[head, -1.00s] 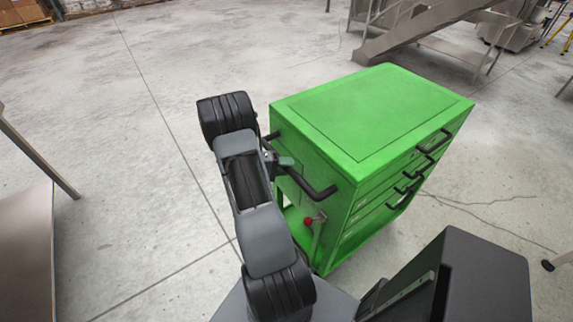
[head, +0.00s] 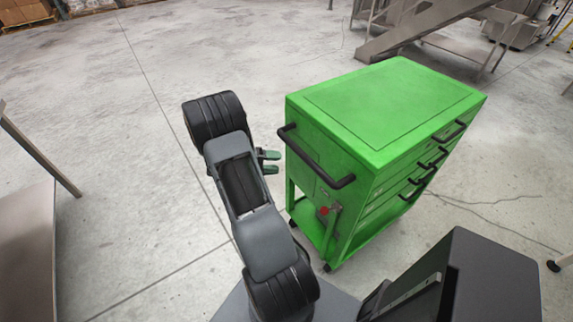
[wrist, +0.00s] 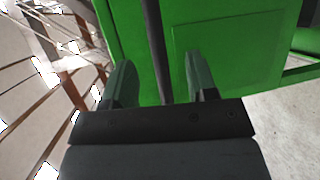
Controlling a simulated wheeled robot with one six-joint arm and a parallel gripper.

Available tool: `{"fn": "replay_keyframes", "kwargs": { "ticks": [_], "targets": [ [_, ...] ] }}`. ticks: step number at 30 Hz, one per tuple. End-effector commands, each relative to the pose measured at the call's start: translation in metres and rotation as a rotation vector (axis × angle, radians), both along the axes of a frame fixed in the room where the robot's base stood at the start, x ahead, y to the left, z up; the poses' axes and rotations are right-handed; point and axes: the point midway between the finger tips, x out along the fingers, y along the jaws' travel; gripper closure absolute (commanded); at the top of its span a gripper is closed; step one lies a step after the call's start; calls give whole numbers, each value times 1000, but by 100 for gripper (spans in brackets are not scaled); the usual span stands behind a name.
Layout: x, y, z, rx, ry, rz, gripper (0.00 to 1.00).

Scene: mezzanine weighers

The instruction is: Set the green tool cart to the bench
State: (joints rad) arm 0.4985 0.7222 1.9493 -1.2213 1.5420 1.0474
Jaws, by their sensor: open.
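The green tool cart (head: 385,110) stands upright on the floor right of my arm in the head view, with a black push handle (head: 316,162) on its near left side and several black drawer handles on its right face. My gripper (head: 276,162) is open just left of that handle, with a small gap between them in the head view. In the wrist view, my gripper's green fingertips (wrist: 160,85) are spread, and the dark handle bar (wrist: 156,45) runs between them in the picture with the green side panel (wrist: 230,55) behind. The fingers are not closed on it.
A steel table (head: 28,240) at the left edge may be the bench; I cannot tell. Steel stairs (head: 430,25) stand behind the cart. A red knob (head: 324,211) sits low on the cart. Open concrete floor lies behind and left of the cart.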

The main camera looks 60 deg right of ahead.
Motion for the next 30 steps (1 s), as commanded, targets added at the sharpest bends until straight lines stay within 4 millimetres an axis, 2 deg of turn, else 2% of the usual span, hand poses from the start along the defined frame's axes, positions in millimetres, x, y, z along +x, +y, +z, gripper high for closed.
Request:
{"fn": "replay_keyframes", "kwargs": {
  "ticks": [6, 12, 18, 30],
  "targets": [
    [30, 29, 6, -2, -3, 1, 47],
    [48, 45, 11, -1, -1, 0, 47],
    [54, 52, 14, 1, -1, -1, 47],
    [55, 55, 17, 14, -9, 0, 47]
  ]
}}
